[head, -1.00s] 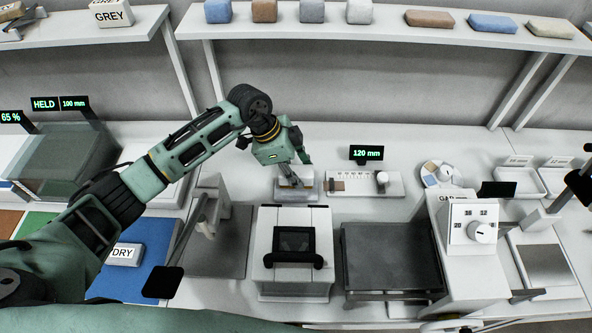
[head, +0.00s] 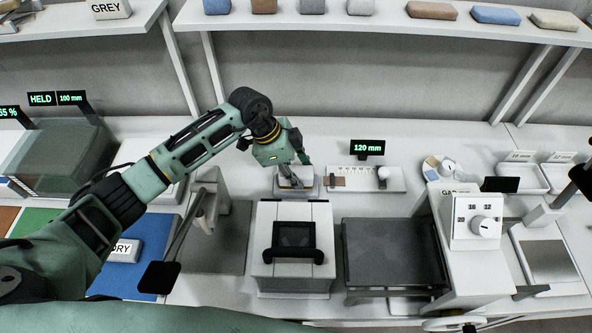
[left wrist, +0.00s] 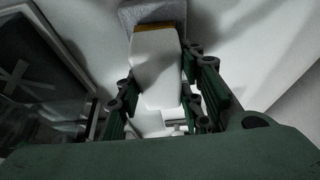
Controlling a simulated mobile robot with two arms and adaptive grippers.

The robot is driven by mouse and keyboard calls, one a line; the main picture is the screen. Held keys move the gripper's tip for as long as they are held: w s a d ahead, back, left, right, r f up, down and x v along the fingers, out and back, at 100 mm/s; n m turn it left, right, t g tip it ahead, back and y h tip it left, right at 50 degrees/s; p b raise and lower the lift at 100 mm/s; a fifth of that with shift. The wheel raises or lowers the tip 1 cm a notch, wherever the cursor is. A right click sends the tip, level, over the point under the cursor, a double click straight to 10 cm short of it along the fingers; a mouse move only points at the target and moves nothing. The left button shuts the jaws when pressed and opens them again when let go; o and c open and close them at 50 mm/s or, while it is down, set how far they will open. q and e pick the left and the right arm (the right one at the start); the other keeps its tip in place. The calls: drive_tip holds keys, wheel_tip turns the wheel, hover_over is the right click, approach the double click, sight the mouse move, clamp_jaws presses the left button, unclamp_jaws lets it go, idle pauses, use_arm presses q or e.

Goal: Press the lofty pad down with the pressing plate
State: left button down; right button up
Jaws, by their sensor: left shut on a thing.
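My left gripper (head: 291,183) reaches down at the back of the bench, over a small grey-and-white station with a tan strip (head: 311,182). In the left wrist view its fingers (left wrist: 160,98) are shut on a white block (left wrist: 155,65). A tan band and a grey slab (left wrist: 152,14) show beyond the block's far end. I cannot tell whether the block is the pressing plate or touches what lies under it. The lofty pad cannot be told apart for sure.
A white box with a black handle (head: 293,255) stands in front of the gripper. A ruled gauge (head: 362,178) with a brown piece is right of it, under a 120 mm display (head: 368,148). A dark flat plate (head: 392,252) and a white dial unit (head: 478,222) stand further right.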

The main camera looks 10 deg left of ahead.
use_arm(q)
drive_tip(key=shift+f, duration=0.2)
idle(1.2)
wheel_tip(320, 180, up, 7)
drive_tip(key=p, duration=0.6)
drive_tip(key=shift+p, duration=0.35)
drive_tip(key=shift+w, duration=0.1)
